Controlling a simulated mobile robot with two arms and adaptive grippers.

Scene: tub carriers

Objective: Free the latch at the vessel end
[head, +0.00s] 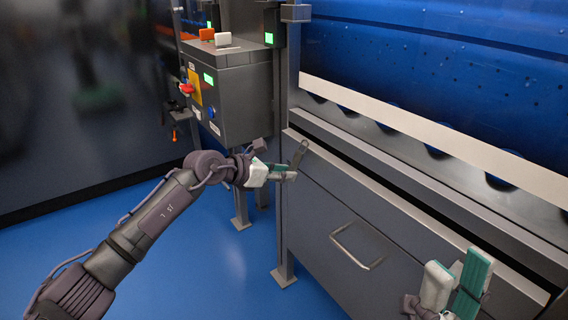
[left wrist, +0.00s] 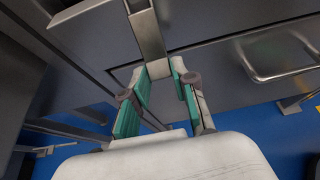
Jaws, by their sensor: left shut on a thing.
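The latch (head: 299,153) is a grey metal lever at the left end of the long steel unit, beside the blue vessel (head: 450,60). It stands tilted up from the front edge. My left gripper (head: 287,174) is shut on the lower end of this lever. In the left wrist view the flat latch bar (left wrist: 148,35) comes down between the teal-padded fingertips of my left gripper (left wrist: 160,75). The latch's pivot is not clear to see. My right gripper (head: 455,288) is open and empty at the lower right, in front of the unit.
A grey control box (head: 235,95) with a red knob and green lights stands behind my left gripper. A drawer front with a bar handle (head: 352,250) is below the latch. A pale strip (head: 430,130) runs along the vessel. Blue floor (head: 240,270) is clear at left.

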